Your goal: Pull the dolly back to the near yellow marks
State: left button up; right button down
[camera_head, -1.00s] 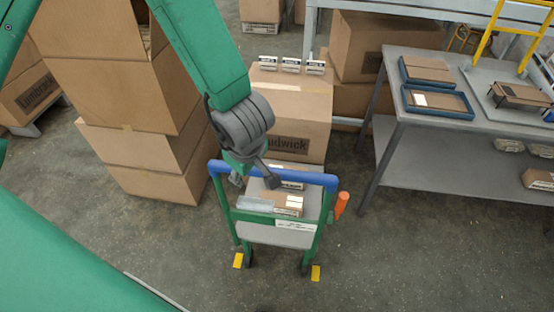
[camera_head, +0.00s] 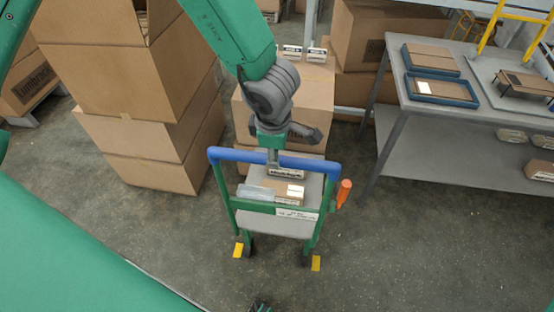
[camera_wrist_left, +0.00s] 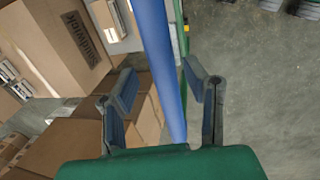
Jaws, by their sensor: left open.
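The dolly has a blue handle bar (camera_head: 230,154), a green frame (camera_head: 225,200) and a grey deck with small boxes (camera_head: 282,192) on it. My left gripper (camera_head: 272,158) is at the middle of the handle, reaching down from above. In the left wrist view the blue bar (camera_wrist_left: 163,60) runs between the open fingers (camera_wrist_left: 160,100), with a gap visible on either side. My right gripper is not recognisable in view.
Tall cardboard boxes (camera_head: 125,90) stand to the left, and a large box (camera_head: 315,95) stands behind the dolly. A grey table (camera_head: 400,98) with blue trays is at right. An orange grip (camera_head: 344,192) sticks out at the dolly's right side.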

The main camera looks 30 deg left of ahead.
pick_arm(q)
jog(key=shift+w+a+f, duration=0.1)
jog(key=shift+w+f, duration=0.1)
jog(key=shift+f, duration=1.05)
jog(key=shift+w+f, duration=0.1)
jog(key=shift+f, duration=0.2)
jog(key=shift+d, duration=0.25)
jog(key=shift+a, duration=0.1)
grip_shut()
